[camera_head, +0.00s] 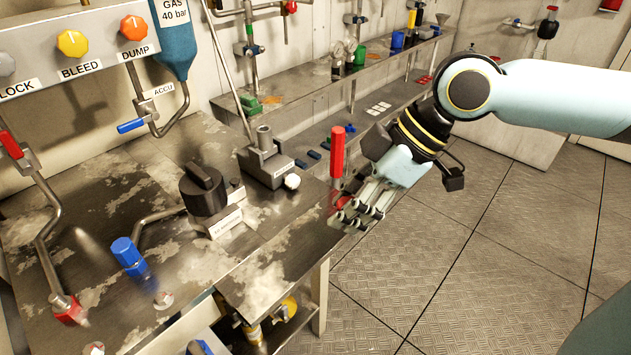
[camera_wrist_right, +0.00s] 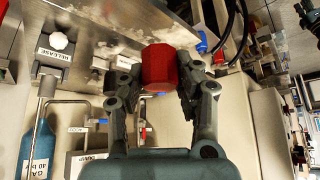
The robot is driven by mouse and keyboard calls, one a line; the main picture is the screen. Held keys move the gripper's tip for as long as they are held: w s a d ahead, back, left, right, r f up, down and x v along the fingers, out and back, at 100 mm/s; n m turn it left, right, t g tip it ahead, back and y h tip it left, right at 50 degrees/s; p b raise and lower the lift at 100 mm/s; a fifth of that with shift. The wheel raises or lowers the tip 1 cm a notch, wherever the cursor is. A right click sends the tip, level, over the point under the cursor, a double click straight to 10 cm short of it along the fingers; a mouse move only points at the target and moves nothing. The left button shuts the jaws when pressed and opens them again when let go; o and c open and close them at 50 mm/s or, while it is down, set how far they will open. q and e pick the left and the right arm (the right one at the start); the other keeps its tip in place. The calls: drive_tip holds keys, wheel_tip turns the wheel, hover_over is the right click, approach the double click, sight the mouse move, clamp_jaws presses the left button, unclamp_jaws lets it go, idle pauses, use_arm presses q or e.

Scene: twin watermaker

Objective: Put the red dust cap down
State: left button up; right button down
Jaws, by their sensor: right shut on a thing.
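The red dust cap (camera_wrist_right: 158,70) is faceted and sits between the two fingertips of my right gripper (camera_wrist_right: 160,85) in the right wrist view. The fingers touch it on both sides. In the head view my right gripper (camera_head: 352,212) reaches down and left to the right edge of the steel bench (camera_head: 262,285). Red parts of the cap (camera_head: 335,199) show there, mostly hidden by the fingers. I cannot tell whether the cap touches the bench. My left gripper is not in view.
An upright red handle (camera_head: 338,152) stands close behind my right gripper. A grey block with a post (camera_head: 265,160) and a black knob (camera_head: 203,190) stand on the bench to its left. A low shelf (camera_head: 300,115) runs behind. The floor (camera_head: 470,250) at right is clear.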

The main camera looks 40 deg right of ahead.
drive_tip(key=shift+w+d+f, duration=0.1)
drive_tip(key=shift+f, duration=0.35)
drive_tip(key=b, duration=0.3)
hover_over(276, 241)
drive_tip(key=s+d, duration=0.1)
drive_tip(key=d, duration=0.1)
drive_tip(key=f, duration=0.6)
drive_tip(key=shift+s+a+f, duration=0.2)
drive_tip(key=shift+f, duration=2.2)
drive_tip(key=shift+f, duration=0.1)
drive_tip(key=c, duration=0.9)
unclamp_jaws()
drive_tip(key=shift+c, duration=0.2)
